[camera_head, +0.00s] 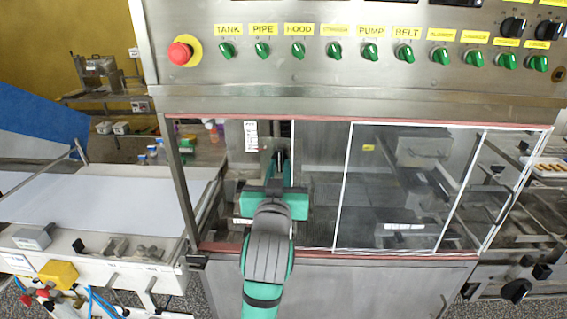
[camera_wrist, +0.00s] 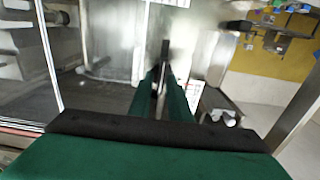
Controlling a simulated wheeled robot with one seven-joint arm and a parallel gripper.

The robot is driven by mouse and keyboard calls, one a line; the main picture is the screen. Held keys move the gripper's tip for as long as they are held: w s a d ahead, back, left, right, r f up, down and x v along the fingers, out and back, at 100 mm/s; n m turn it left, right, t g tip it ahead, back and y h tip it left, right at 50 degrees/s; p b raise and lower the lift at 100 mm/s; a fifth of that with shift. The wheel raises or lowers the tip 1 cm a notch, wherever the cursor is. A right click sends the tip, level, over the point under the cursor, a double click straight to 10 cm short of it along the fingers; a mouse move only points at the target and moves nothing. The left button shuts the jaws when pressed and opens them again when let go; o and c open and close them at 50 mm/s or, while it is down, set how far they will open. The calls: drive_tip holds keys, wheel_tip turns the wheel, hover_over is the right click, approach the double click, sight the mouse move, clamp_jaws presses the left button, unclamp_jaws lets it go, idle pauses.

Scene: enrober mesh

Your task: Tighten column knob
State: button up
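My gripper (camera_head: 280,158) reaches through the open left part of the machine's window, beside a pale steel column (camera_head: 238,140) that carries a white label (camera_head: 251,136). In the wrist view my gripper's green fingers (camera_wrist: 161,75) run close together with a narrow dark gap. A dark upright piece (camera_wrist: 165,50) shows at or just beyond the fingertips; I cannot tell whether it is a knob, a lever or a fingertip, or whether the fingers touch it. No column knob can be made out clearly. The white label (camera_wrist: 193,94) is right of the fingers in the wrist view.
Clear window panels (camera_head: 400,190) with white edges cover the right of the opening. A metal post (camera_head: 178,180) bounds it on the left, beside a white conveyor belt (camera_head: 100,200). A control panel with green switches (camera_head: 298,50) and a red stop button (camera_head: 180,53) is above.

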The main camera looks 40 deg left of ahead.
drive_tip(key=shift+w+a, duration=0.5)
drive_tip(key=shift+w, duration=0.1)
clamp_jaws()
